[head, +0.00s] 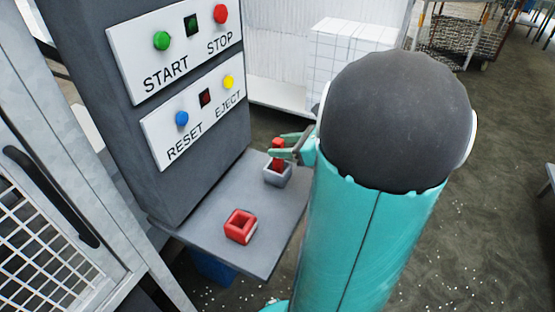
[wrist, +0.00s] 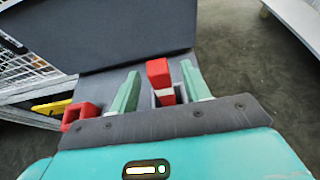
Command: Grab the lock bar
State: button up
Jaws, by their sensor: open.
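The lock bar, a red upright bar with a white band, stands in a small grey socket (head: 277,175) on the press's shelf. Its red top (head: 278,143) shows beside my fingers in the head view; part of it is hidden behind them. In the wrist view the lock bar (wrist: 157,71) rises between the two green fingers of my gripper (wrist: 160,75). The gripper is open, with a gap visible on each side of the bar. The fingers also show in the head view (head: 275,148), around the bar above the socket.
A red hollow square holder (head: 240,226) sits on the grey shelf (head: 205,220), left of the socket. The dark press panel (head: 85,60) with START, STOP, RESET and EJECT buttons rises behind. A mesh door with a black handle (head: 50,195) stands at left.

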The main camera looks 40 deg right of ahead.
jog(key=x, duration=0.3)
jog(key=shift+w+a+f, duration=0.1)
jog(key=shift+w, duration=0.2)
jog(key=shift+c, duration=0.5)
grip_shut()
